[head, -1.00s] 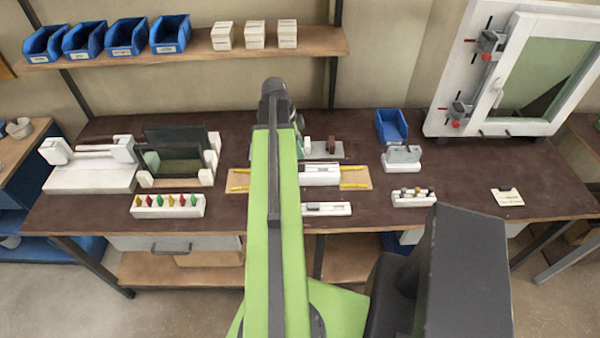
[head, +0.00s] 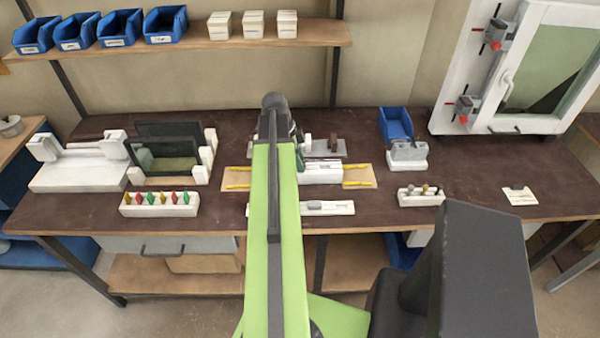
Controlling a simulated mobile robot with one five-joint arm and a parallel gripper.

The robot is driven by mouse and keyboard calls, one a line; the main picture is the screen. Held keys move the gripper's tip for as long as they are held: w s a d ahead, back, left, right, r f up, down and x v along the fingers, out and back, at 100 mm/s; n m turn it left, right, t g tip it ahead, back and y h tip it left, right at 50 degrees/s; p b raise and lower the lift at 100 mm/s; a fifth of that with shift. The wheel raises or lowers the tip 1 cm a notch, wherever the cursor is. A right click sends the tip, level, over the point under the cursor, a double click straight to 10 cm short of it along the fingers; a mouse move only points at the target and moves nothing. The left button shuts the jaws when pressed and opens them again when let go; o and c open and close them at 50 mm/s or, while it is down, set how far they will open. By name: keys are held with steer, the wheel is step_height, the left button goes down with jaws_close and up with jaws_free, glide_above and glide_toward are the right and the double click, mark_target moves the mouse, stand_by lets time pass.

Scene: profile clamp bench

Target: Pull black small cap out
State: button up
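A small dark cap-like piece (head: 518,188) sits at the top edge of a pale plate (head: 522,198) at the bench's right. A white holder (head: 420,201) left of it carries several small knobs, some dark; I cannot tell which piece is the black small cap. My green arm reaches forward over the middle of the bench. The gripper's fingers are hidden behind the arm, so I see neither their opening nor anything held.
A white clamp block (head: 320,172) on a tan board stands right of my arm, with a flat white strip (head: 328,208) in front. A row of coloured pieces (head: 160,203) stands left. A blue bin (head: 396,124) and a window frame stand behind right. Bare bench lies between.

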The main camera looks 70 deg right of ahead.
steer(key=shift+c, duration=0.3)
jaws_close()
steer(key=shift+w+r+p, duration=0.2)
steer(key=shift+r+p, duration=0.4)
steer(key=shift+r, duration=0.05)
steer(key=shift+r, duration=0.2)
step_height(320, 180, up, 8)
steer(key=p, duration=0.8)
stand_by(0.4)
